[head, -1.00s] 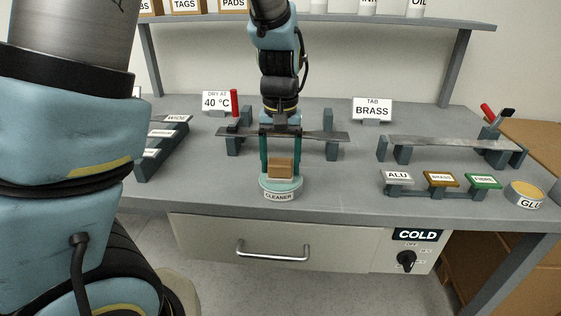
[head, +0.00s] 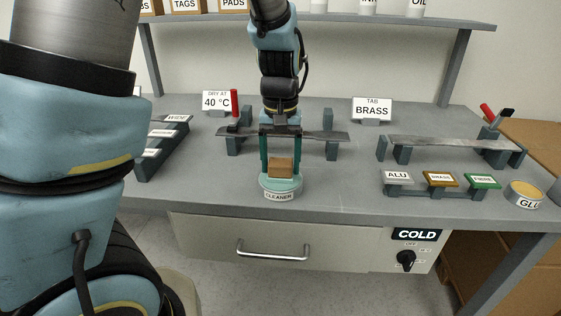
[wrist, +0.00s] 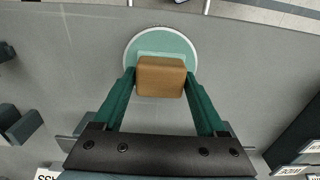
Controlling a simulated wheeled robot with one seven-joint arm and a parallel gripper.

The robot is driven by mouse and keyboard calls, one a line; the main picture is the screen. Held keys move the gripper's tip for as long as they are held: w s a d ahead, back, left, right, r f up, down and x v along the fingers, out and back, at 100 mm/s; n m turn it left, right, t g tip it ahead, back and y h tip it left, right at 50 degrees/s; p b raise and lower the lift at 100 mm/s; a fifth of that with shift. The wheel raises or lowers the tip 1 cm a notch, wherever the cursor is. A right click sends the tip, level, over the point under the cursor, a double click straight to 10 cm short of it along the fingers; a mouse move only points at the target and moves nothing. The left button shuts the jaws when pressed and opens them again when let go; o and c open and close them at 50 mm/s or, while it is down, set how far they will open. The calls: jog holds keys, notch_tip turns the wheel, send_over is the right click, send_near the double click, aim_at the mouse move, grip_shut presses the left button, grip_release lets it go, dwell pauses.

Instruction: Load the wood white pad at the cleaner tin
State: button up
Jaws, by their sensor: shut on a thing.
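The wood block of the pad (head: 281,167) is between the two teal fingers of my gripper (head: 280,172), which is shut on it. The pad is upright over the cleaner tin (head: 280,196), a round tin with a pale green top and a CLEANER label. In the wrist view the wood block (wrist: 161,76) covers part of the tin's round top (wrist: 140,52). A paler layer shows at the block's edge there. The block's underside is hidden, so I cannot tell for certain whether it touches the tin.
Behind my gripper a grey strip (head: 226,132) spans two supports, with a red-handled tool beside it. At right are another strip (head: 440,142), ALU, brass and fibre tabs (head: 441,180) and a glue tin (head: 525,196). A labelled rack (head: 150,160) stands left. The bench front is clear around the cleaner tin.

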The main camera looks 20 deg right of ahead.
aim_at(280, 160)
notch_tip(280, 160, up, 7)
jog(key=p, duration=0.6)
jog(key=shift+p, duration=0.4)
jog(key=shift+f, duration=0.1)
